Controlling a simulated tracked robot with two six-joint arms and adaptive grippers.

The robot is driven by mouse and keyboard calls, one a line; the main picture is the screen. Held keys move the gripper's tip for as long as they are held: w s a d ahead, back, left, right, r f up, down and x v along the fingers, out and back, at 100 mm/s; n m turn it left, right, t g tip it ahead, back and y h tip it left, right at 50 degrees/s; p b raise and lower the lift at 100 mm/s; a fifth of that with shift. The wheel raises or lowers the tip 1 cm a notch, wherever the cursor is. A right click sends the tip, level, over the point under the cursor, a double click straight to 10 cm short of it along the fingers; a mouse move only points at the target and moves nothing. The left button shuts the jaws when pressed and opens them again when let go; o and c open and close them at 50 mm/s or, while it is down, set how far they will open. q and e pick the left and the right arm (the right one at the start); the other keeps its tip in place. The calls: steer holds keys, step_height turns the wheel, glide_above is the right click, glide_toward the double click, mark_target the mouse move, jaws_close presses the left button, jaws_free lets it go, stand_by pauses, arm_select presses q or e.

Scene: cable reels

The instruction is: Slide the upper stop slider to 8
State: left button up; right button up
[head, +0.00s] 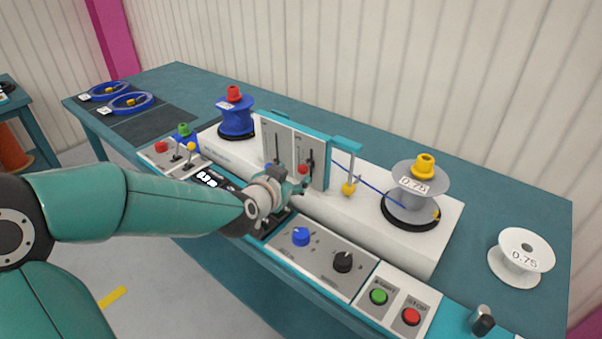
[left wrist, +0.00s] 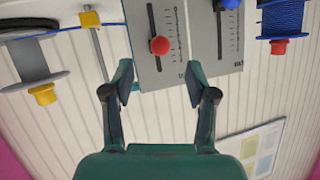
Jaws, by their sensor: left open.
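The slider panel (head: 283,140) stands upright on the white machine, with two vertical slots and scales. A red slider knob (head: 303,169) sits low on its right slot; it also shows in the left wrist view (left wrist: 159,45). A blue slider knob (left wrist: 229,4) is on the other slot, at the top edge of that view. I cannot read the slot labels or scale numbers. My left gripper (head: 297,181) is open in front of the panel. In the left wrist view its fingertips (left wrist: 160,82) are apart, with the red knob centred beyond the gap. My right gripper is not in view.
A blue reel (head: 237,120) stands left of the panel and a grey reel (head: 412,190) right of it. A yellow-tipped post (head: 348,187) stands beside the panel. Below are a blue dial (head: 300,236), a black dial (head: 343,262) and green and red buttons. A white spool (head: 520,258) is at right.

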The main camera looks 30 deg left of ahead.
mark_target(301, 169)
arm_select(q)
steer(key=shift+x, duration=3.15)
jaws_close()
steer(key=c, duration=0.8)
jaws_free()
steer(key=shift+c, duration=0.2)
jaws_close()
steer(key=shift+r, duration=0.1)
